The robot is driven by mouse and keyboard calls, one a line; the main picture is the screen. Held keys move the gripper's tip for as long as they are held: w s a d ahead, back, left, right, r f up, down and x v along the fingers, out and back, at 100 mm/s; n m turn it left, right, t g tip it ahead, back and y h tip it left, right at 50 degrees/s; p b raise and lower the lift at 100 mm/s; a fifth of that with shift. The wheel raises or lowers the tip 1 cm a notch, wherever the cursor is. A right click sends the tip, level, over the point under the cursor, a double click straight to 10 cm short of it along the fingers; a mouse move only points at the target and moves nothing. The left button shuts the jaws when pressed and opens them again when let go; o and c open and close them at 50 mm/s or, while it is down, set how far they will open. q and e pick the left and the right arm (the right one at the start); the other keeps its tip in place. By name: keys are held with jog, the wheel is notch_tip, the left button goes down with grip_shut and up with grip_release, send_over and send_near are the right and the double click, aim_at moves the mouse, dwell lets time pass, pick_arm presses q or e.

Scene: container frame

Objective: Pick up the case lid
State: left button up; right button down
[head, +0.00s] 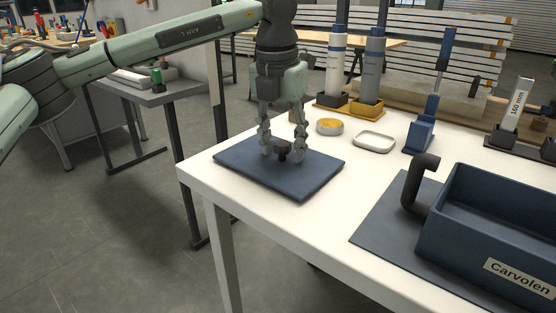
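The case lid (313,182) is a flat dark blue panel with a small black knob (283,154) on top. It lies flat at the near left corner of the white table in the head view. My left gripper (283,160) points straight down over the lid, with one finger on each side of the knob. Its fingers are apart, and gaps show between them and the knob. The fingertips are close to the lid's surface; I cannot tell if they touch it. The open dark blue case (463,237), labelled "Carvolen", stands at the right. My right gripper is not in view.
A black hooked bar (411,185) rises at the case's left side, above a dark mat (385,228). Behind the lid are a round yellow-topped tin (330,127), a shallow dish (374,142), a blue stand (422,132) and two bottles (337,67). Bare white table (335,220) lies between lid and mat.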

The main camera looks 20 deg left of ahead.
pick_arm(q)
grip_shut()
